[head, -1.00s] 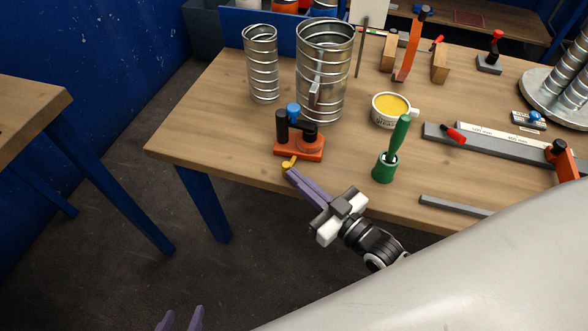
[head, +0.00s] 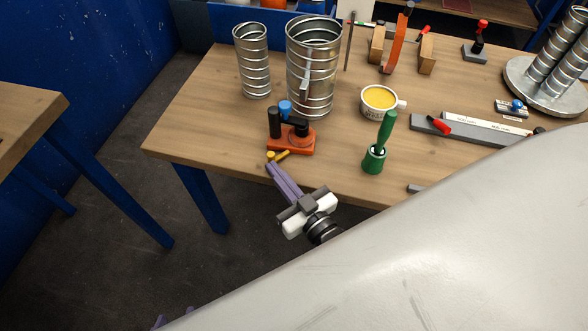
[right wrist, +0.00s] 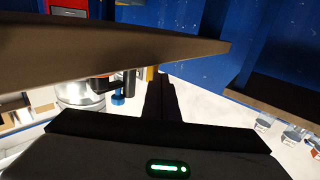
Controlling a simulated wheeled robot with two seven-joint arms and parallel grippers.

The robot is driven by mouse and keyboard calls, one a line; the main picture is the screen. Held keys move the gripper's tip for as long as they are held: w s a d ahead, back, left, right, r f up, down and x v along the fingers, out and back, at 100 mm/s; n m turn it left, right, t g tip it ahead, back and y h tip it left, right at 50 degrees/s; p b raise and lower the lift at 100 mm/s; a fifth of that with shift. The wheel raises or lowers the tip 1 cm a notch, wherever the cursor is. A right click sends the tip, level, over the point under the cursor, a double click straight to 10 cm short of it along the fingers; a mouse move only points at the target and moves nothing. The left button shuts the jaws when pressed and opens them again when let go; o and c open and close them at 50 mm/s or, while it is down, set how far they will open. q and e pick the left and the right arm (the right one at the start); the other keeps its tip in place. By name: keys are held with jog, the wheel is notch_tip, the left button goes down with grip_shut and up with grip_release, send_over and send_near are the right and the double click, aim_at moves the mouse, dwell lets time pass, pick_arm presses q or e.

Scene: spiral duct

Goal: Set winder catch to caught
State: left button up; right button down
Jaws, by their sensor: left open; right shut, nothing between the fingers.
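The winder is a small orange base (head: 291,142) with black posts and a blue knob (head: 285,107), near the front edge of the wooden table. A yellow catch lever (head: 281,155) with a rounded yellow end sticks out at its front. My right gripper (head: 271,166) is shut and empty, its purple fingertips right at the yellow end; I cannot tell whether they touch. In the right wrist view the dark shut fingers (right wrist: 159,92) point toward the yellow part (right wrist: 151,73), with the blue knob beside them. My left gripper (head: 174,317) shows only as purple tips at the bottom edge.
Two spiral metal ducts (head: 312,75) stand behind the winder. A yellow-filled tub (head: 379,100) and a green brush pot (head: 375,160) stand to its right. A grey rail (head: 470,130) lies further right. My pale arm covers the lower right.

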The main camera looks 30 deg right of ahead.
jog(key=s+d, duration=0.1)
jog(key=s, duration=0.9)
